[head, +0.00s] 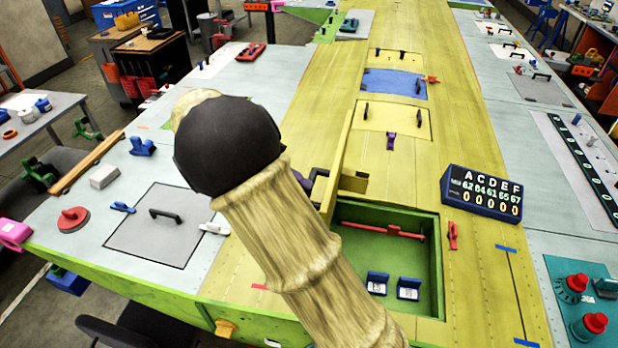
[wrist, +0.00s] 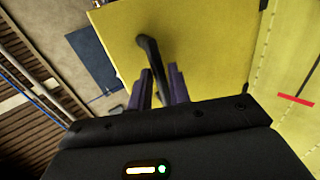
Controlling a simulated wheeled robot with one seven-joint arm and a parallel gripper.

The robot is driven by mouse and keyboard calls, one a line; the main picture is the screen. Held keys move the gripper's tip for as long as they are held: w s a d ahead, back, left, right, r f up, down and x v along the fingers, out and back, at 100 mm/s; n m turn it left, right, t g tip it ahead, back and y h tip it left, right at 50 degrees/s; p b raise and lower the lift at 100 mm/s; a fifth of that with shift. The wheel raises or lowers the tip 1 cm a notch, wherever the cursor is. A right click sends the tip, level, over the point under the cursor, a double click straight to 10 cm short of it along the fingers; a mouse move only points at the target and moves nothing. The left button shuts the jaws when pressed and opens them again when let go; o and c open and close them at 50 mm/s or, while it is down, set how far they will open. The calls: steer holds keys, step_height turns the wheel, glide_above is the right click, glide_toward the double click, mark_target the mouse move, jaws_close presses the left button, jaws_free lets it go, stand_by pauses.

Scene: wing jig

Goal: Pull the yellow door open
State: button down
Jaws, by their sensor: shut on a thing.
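The yellow door (head: 343,152) stands raised, seen nearly edge-on, along the left side of an open green compartment (head: 436,262). In the wrist view the door's yellow face (wrist: 205,45) fills the upper middle, with a black handle (wrist: 150,58) on it. My gripper (wrist: 163,82) has its purple fingers shut on this handle. In the head view a little of my gripper (head: 314,180) shows left of the door; my arm hides much of the rest.
The compartment holds a red bar (head: 385,231) and two small blue-framed items (head: 408,288). A dark blue number display (head: 482,194) stands to its right. A red clip (head: 453,236) is near the right rim. A grey panel with a handle (head: 160,232) lies to the left.

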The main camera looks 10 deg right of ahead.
steer(key=shift+a+f, duration=0.3)
steer(key=shift+f, duration=0.2)
steer(key=shift+a+f, duration=0.3)
steer(key=shift+f, duration=0.2)
steer(key=shift+w, duration=0.1)
steer(key=c, duration=1.4)
jaws_free()
steer(key=shift+w, duration=0.1)
steer(key=shift+c, duration=0.2)
steer(key=shift+r, duration=0.2)
